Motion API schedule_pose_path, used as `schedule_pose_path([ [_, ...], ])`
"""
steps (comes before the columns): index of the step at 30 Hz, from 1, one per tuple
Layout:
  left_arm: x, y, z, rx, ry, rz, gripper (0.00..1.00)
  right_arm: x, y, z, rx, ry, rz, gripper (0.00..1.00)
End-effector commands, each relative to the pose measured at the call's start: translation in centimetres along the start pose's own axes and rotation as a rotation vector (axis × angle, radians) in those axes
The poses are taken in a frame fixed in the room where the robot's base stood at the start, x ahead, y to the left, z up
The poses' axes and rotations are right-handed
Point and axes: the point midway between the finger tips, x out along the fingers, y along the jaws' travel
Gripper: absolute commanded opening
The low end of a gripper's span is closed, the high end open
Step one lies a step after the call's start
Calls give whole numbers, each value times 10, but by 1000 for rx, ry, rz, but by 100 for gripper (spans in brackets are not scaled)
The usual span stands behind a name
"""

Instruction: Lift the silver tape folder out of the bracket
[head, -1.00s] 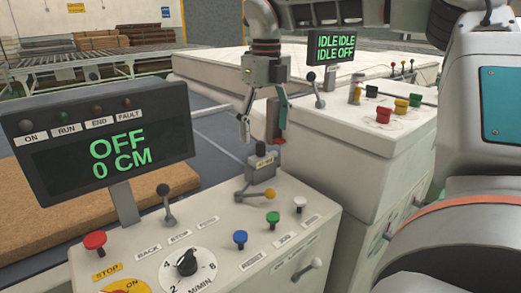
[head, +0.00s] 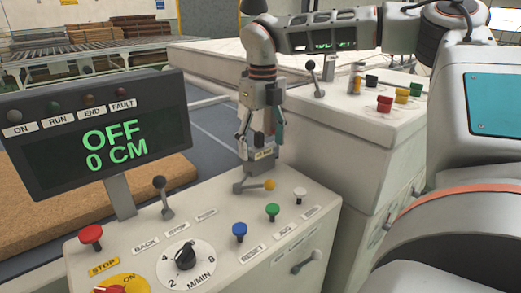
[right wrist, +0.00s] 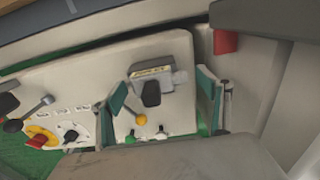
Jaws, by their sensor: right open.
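A small silver-grey block with a yellow label (head: 263,168) and a dark knob (head: 258,140) stand upright at the back edge of the white control console (head: 325,215). I take this to be the tape folder in its bracket; I cannot tell where one ends and the other begins. My right gripper (head: 261,143) points down over it, open, with a finger on each side of the knob. In the right wrist view the labelled block (right wrist: 165,72) and knob (right wrist: 151,93) lie between the parted teal-padded fingers, nearer the left one. Contact is not visible. My left gripper is out of view.
A yellow-tipped lever (head: 268,185) is just in front of the block. A display reading OFF, 0 CM (head: 108,140) stands at left. Coloured knobs, including a blue one (head: 239,230), line the console. A second white cabinet (head: 350,135) is behind at right.

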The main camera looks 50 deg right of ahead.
Motion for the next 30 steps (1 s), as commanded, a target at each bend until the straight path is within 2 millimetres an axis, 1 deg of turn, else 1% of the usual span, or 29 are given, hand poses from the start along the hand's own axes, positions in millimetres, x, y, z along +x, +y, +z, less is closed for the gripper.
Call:
schedule_pose_path([
  [2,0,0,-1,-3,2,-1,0,-1,0,0,0,-1,0,76],
  [5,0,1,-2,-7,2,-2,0,-1,0,0,1,0,0,53],
  [6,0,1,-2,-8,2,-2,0,-1,0,0,1,0,0,43],
  [8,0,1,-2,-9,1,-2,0,-1,0,0,1,0,0,27],
  [17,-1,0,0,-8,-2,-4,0,-2,0,0,1,0,0,27],
  [20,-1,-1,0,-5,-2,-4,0,-5,0,0,1,-1,0,27],
  [23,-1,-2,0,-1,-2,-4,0,-13,0,0,3,-2,0,27],
  [26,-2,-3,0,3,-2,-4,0,-26,0,0,1,-5,-1,27],
  [30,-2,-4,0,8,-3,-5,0,-50,0,0,3,-6,-3,27],
])
